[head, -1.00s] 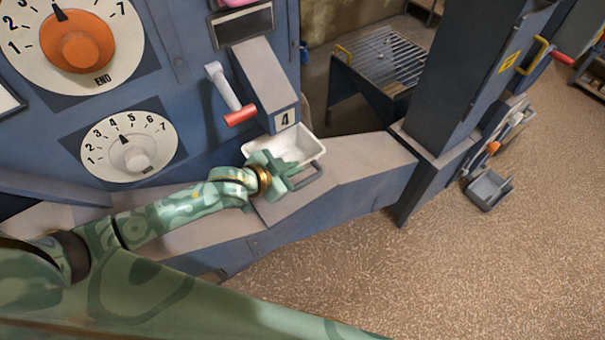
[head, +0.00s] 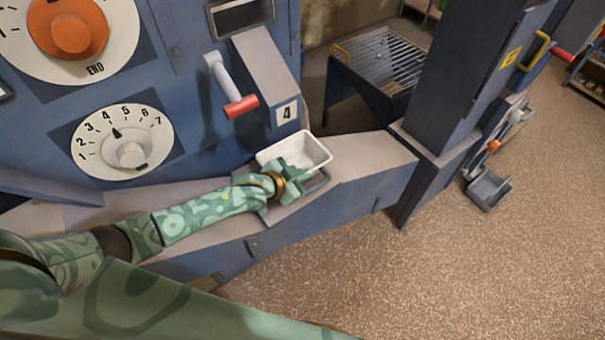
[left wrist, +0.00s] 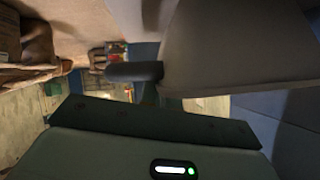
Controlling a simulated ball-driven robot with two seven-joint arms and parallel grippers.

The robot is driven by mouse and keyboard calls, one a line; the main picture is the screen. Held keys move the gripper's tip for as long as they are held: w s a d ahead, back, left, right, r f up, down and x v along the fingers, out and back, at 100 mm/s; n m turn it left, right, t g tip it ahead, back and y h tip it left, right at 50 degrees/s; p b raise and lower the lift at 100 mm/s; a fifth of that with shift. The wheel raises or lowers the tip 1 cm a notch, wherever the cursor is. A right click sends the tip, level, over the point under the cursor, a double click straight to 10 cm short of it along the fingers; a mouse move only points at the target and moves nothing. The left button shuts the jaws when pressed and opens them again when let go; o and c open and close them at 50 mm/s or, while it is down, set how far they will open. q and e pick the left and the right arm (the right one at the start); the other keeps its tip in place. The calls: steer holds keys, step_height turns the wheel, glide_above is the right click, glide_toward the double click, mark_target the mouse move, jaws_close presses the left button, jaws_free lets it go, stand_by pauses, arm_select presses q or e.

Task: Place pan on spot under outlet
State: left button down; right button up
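The pan (head: 318,149) is a white, open, rectangular tray in the head view, in front of and slightly right of the outlet marked 4 (head: 287,113). It is over the sloping grey ledge; I cannot tell whether it touches it. My left gripper (head: 292,180) is at its near side, overlapping its near edge. A grey bar-shaped handle (head: 317,186) shows beside the fingers. In the left wrist view a dark bar (left wrist: 135,71) and a large pale surface (left wrist: 235,45) lie close ahead. The finger gap is hidden. My right gripper is out of view.
A lever with a red grip (head: 241,106) juts out left of the outlet chute (head: 266,72). Numbered dials (head: 128,148) are on the blue panel. A dark column (head: 470,80) rises at right. A metal grate (head: 385,58) stands behind. The floor at front right is clear.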

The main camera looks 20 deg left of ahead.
arm_select(q)
steer(key=c, duration=1.6)
jaws_free()
steer(key=shift+c, duration=0.2)
steer(key=shift+r, duration=0.1)
steer(key=p+v, duration=0.3)
steer(key=v, duration=0.9)
